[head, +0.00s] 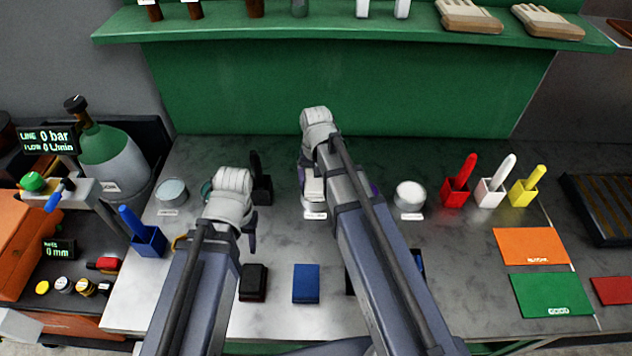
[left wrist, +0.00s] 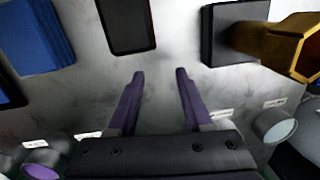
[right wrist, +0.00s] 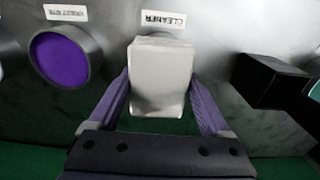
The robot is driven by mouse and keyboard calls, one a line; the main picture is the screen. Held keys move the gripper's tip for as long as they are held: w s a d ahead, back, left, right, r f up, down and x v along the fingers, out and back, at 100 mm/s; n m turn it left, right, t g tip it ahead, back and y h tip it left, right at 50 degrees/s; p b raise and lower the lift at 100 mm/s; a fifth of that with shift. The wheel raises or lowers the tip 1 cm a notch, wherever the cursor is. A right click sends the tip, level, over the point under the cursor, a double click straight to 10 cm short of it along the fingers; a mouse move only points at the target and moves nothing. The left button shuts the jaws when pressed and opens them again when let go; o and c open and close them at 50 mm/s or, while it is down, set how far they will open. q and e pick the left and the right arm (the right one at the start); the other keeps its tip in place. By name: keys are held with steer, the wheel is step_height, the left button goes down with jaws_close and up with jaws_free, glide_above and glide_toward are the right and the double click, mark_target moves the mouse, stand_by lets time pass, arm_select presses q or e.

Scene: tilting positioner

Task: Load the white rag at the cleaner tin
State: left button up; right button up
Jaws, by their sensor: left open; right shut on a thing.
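The white rag (right wrist: 160,78) is a pale block held between the purple fingers of my right gripper (right wrist: 160,95). In the head view the rag (head: 315,188) shows under my right wrist. The cleaner tin is mostly hidden behind the rag; its CLEANER label (right wrist: 168,19) shows just beyond. The rag is over or at the tin, but I cannot tell whether it touches what is inside. My left gripper (left wrist: 158,76) is open and empty above the bench, left of the right arm in the head view.
A purple dye tin (right wrist: 60,58) stands beside the cleaner tin. Another white-topped tin (head: 410,194) is to the right. A blue pad (head: 306,284) and a dark pad (head: 253,283) lie in front. Red, white and yellow holders stand right; a green shelf (head: 340,35) runs behind.

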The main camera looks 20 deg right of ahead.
arm_select(q)
steer(key=shift+f+b, duration=0.55)
steer(key=shift+b, duration=0.05)
arm_select(e)
steer(key=shift+f, duration=0.5)
stand_by(1.3)
arm_select(q)
steer(key=shift+r, duration=0.1)
arm_select(e)
step_height(320, 180, up, 7)
steer(key=p, duration=0.7)
arm_select(q)
step_height(320, 180, up, 7)
arm_select(e)
step_height(320, 180, down, 2)
steer(key=shift+f+b, duration=0.1)
steer(key=shift+b, duration=0.9)
arm_select(q)
step_height(320, 180, down, 2)
arm_select(e)
steer(key=shift+r, duration=0.2)
